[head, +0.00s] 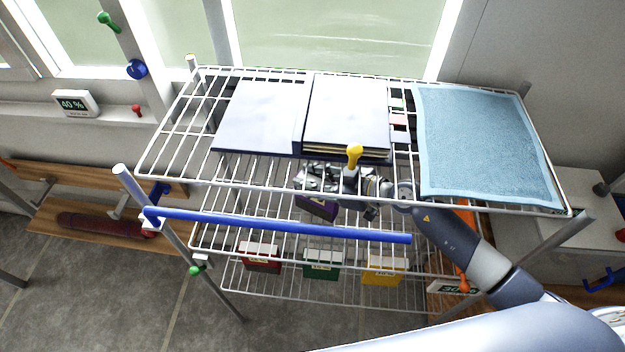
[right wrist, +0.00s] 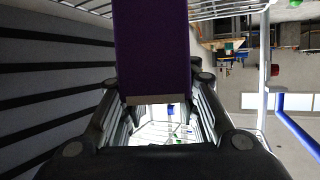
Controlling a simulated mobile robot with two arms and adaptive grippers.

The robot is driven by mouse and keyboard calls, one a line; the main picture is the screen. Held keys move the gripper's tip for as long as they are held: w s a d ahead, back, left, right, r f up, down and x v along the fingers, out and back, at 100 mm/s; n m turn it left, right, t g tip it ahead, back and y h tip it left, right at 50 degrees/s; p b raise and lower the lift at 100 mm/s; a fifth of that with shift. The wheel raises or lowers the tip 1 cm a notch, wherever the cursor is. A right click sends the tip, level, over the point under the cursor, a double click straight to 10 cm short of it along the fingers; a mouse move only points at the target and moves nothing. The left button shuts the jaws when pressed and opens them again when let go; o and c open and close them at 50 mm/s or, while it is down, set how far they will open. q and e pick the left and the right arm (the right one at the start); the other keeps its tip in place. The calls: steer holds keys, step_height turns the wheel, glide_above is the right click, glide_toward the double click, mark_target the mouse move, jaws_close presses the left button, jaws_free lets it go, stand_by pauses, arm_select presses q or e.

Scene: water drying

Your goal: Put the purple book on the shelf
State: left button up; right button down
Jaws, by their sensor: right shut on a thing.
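The purple book (head: 318,208) shows partly below the top tier of the white wire shelf (head: 172,150). My right gripper (head: 340,188) is shut on it, between the top tier and the tier below, partly hidden by the wires and the things on top. In the right wrist view the purple book (right wrist: 152,50) stands between the fingers of the right gripper (right wrist: 160,90). I cannot tell whether the book touches the tier under it. My left gripper is not in view.
A dark red book (head: 262,258), a green book (head: 321,264) and a yellow book (head: 384,270) stand on a lower tier. An open binder (head: 262,115) and a blue towel (head: 480,140) lie on top. A blue bar (head: 290,226) crosses the shelf's front.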

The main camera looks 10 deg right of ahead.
steer(key=shift+s+d+f, duration=0.1)
steer(key=shift+d+f, duration=0.05)
steer(key=shift+f, duration=0.35)
steer(key=c, duration=1.2)
jaws_free()
steer(key=shift+f, duration=0.1)
steer(key=v, duration=0.7)
steer(key=shift+s+d+r, duration=0.15)
steer(key=shift+d+r, duration=0.05)
steer(key=shift+r, duration=0.1)
steer(key=shift+b, duration=0.3)
